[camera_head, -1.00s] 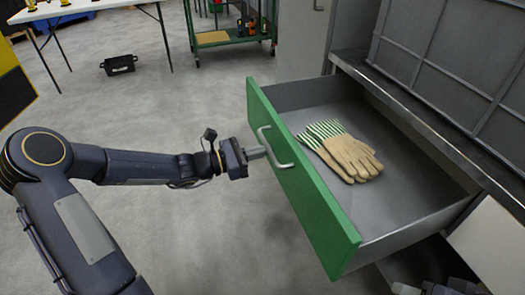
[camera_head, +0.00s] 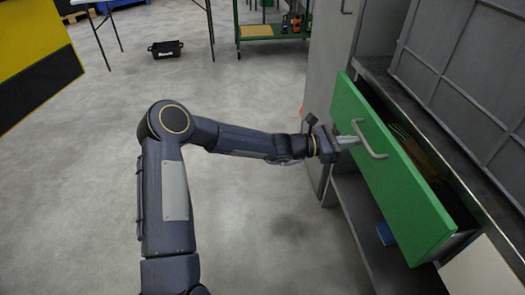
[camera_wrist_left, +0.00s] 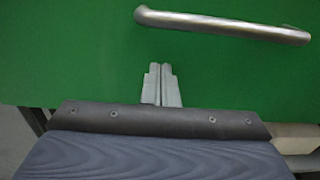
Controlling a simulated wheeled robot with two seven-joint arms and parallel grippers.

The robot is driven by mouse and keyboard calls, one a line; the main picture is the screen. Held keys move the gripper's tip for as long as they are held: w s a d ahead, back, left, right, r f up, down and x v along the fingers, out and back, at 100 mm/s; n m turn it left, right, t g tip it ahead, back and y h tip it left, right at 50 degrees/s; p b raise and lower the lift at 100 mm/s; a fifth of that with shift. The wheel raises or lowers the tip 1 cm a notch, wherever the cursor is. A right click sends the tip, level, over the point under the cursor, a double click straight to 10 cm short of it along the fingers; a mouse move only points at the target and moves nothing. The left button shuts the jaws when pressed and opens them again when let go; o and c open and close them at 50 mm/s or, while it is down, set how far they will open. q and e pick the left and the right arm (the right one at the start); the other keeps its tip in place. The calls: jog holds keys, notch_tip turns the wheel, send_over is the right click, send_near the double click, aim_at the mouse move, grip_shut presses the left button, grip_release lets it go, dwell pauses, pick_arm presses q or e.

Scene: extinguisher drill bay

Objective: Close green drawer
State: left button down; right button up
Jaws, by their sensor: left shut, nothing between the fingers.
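The green drawer (camera_head: 385,165) stands partly open at the right of the head view, with a narrow gap behind its front. Its metal handle (camera_head: 367,141) sticks out from the upper part of the front. A bit of the gloves (camera_head: 408,140) shows inside, mostly hidden by the front. My left gripper (camera_head: 352,141) is shut and empty, its tips at the green front beside the handle. In the left wrist view the closed fingers (camera_wrist_left: 160,84) point at the green front, below the handle (camera_wrist_left: 220,24). Whether they touch it I cannot tell. My right gripper is out of view.
A grey cabinet (camera_head: 325,80) stands beyond the drawer. A blue item (camera_head: 385,233) lies on the shelf below it. A green cart (camera_head: 270,32) and a black crate (camera_head: 165,49) are farther back. The floor at left is clear.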

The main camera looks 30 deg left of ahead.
aim_at(371, 138)
pick_arm(q)
jog(key=x, duration=0.6)
jog(key=shift+w+d+r, duration=0.1)
jog(key=shift+w+r, duration=0.05)
jog(key=shift+r, duration=0.15)
